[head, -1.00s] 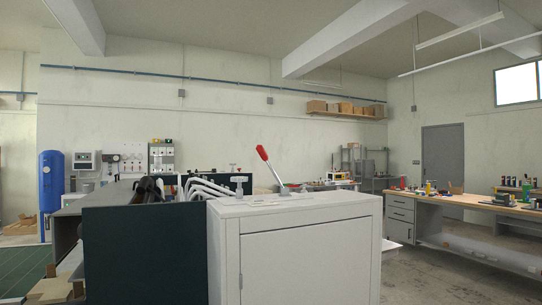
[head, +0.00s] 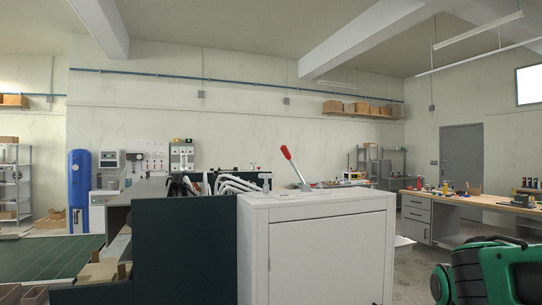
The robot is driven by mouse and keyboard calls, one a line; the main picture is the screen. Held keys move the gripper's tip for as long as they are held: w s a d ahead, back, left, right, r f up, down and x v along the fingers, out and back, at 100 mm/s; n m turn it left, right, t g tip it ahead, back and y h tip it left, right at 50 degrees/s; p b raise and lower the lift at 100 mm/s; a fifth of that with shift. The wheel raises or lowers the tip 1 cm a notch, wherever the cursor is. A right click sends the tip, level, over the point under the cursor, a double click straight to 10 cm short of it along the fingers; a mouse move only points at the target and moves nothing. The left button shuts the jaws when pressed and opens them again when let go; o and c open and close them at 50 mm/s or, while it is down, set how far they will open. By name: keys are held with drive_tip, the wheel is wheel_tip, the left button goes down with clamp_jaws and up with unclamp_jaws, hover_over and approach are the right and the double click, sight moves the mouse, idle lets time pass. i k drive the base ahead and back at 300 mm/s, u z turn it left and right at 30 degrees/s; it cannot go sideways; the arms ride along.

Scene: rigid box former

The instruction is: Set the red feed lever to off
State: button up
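The red feed lever (head: 287,154) stands on top of the white machine cabinet (head: 318,248). It has a red grip on a thin metal rod and leans up and to the left from its base (head: 305,187). No label or off mark on it can be read from here. My gripper does not show; a green and black part of my arm (head: 485,272) is at the lower right, well apart from the lever.
A dark green panel (head: 190,248) adjoins the cabinet on its left, with white curved pipes (head: 238,184) behind. A wooden-topped workbench (head: 470,200) stands at the right. Grey floor (head: 405,262) shows between cabinet and bench.

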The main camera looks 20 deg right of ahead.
sight(286, 151)
drive_tip(key=u, duration=0.1)
drive_tip(key=i, duration=1)
drive_tip(key=z, duration=0.05)
